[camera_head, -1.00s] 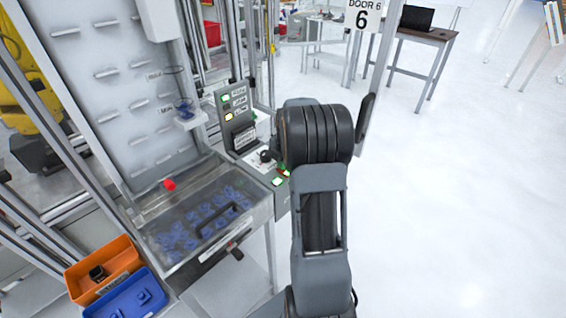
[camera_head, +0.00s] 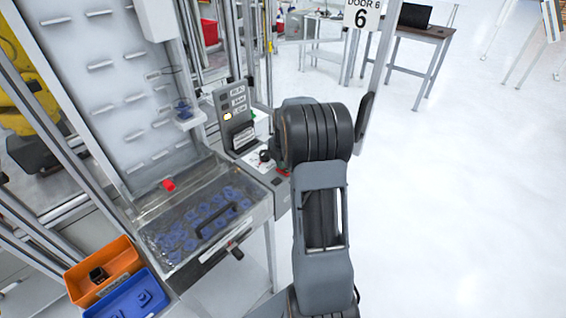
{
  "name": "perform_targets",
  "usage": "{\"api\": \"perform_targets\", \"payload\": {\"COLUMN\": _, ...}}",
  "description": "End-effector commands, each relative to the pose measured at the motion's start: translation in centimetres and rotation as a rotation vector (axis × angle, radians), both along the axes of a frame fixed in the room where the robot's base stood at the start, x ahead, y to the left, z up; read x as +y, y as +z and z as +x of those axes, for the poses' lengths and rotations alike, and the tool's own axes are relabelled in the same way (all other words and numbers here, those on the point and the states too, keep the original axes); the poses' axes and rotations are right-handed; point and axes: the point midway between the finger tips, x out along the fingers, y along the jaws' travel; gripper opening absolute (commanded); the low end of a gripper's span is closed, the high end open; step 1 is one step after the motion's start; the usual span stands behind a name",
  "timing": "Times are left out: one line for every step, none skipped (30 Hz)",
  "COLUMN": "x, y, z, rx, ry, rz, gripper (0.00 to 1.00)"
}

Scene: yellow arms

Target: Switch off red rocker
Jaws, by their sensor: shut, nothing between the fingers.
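A grey control panel (camera_head: 281,195) sits at the right of the clear-lidded box, partly behind my arm. A small patch of red and green (camera_head: 283,172) shows on it at the arm's edge, where the red rocker seems to be; its position is too small and covered to read. The green switch (camera_head: 277,181) below-left of it is dark. My gripper is hidden behind my own arm, so I cannot see its fingers or whether they touch the panel.
The clear-lidded box (camera_head: 205,215) holds blue parts and has a black handle. A red knob (camera_head: 169,185) is at its back. Orange (camera_head: 105,268) and blue (camera_head: 128,296) bins are at lower left. The floor at right is clear.

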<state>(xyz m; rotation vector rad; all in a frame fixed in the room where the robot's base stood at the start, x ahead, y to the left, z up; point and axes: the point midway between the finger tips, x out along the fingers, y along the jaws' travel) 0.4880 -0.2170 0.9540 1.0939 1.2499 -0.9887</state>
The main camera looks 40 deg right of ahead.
Motion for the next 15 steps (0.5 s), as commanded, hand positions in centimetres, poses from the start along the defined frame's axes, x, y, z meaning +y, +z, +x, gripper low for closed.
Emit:
{"api": "perform_targets", "payload": {"x": 0.0, "y": -0.1, "z": -0.3, "rx": 0.005, "ry": -0.001, "rz": 0.003, "gripper": 0.00}}
{"api": "perform_targets", "payload": {"x": 0.0, "y": -0.1, "z": -0.4, "rx": 0.006, "ry": -0.002, "rz": 0.003, "gripper": 0.00}}
{"api": "perform_targets", "payload": {"x": -0.1, "y": 0.0, "z": -0.6, "rx": 0.005, "ry": -0.002, "rz": 0.003, "gripper": 0.00}}
{"api": "perform_targets", "payload": {"x": -0.2, "y": 0.0, "z": -0.7, "rx": 0.005, "ry": -0.003, "rz": 0.003, "gripper": 0.00}}
{"api": "perform_targets", "payload": {"x": -0.2, "y": 0.1, "z": -0.8, "rx": 0.005, "ry": -0.003, "rz": 0.002, "gripper": 0.00}}
{"api": "perform_targets", "payload": {"x": -0.3, "y": 0.1, "z": -1.0, "rx": 0.005, "ry": -0.003, "rz": 0.002, "gripper": 0.00}}
{"api": "perform_targets", "payload": {"x": -0.3, "y": 0.2, "z": -1.1, "rx": 0.005, "ry": -0.003, "rz": 0.002, "gripper": 0.00}}
{"api": "perform_targets", "payload": {"x": -0.3, "y": 0.2, "z": -1.2, "rx": 0.005, "ry": -0.003, "rz": 0.002, "gripper": 0.00}}
{"api": "perform_targets", "payload": {"x": -0.3, "y": 0.3, "z": -1.3, "rx": 0.005, "ry": -0.002, "rz": 0.002, "gripper": 0.00}}
{"api": "perform_targets", "payload": {"x": -0.3, "y": 0.3, "z": -1.3, "rx": 0.004, "ry": -0.002, "rz": 0.002, "gripper": 0.00}}
{"api": "perform_targets", "payload": {"x": -0.3, "y": 0.3, "z": -1.4, "rx": 0.004, "ry": -0.002, "rz": 0.002, "gripper": 0.00}}
{"api": "perform_targets", "payload": {"x": -0.3, "y": 0.3, "z": -1.4, "rx": 0.004, "ry": -0.002, "rz": 0.002, "gripper": 0.00}}
{"api": "perform_targets", "payload": {"x": -0.3, "y": 0.3, "z": -1.4, "rx": 0.004, "ry": -0.002, "rz": 0.002, "gripper": 0.00}}
{"api": "perform_targets", "payload": {"x": -0.3, "y": 0.3, "z": -1.4, "rx": 0.003, "ry": -0.002, "rz": 0.001, "gripper": 0.00}}
{"api": "perform_targets", "payload": {"x": -0.3, "y": 0.3, "z": -1.4, "rx": 0.003, "ry": -0.002, "rz": 0.001, "gripper": 0.00}}
